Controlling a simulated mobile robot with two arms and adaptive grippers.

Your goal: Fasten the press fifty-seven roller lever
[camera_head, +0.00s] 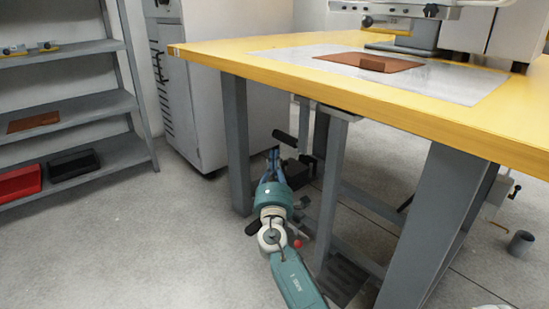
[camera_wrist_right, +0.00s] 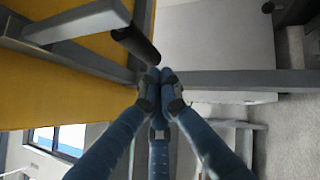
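A black cylindrical bar (camera_head: 285,138), which looks like the roller lever, sticks out beneath the table near its left leg. It also shows in the right wrist view (camera_wrist_right: 136,46), at the upper left of the fingertips. My right gripper (camera_head: 273,154) reaches under the table edge, just below and left of the bar. In the right wrist view its blue fingertips (camera_wrist_right: 160,76) are together, with nothing visible between them. They are close to the bar's end; I cannot tell whether they touch it. My left gripper is not in view.
The yellow-edged table (camera_head: 230,60) overhangs the arm, with grey legs (camera_head: 237,145) close by. A red knob (camera_head: 298,243) is beside my arm. A grey cabinet (camera_head: 195,110) stands behind, and a shelf (camera_head: 100,107) is at left. The floor at left is clear.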

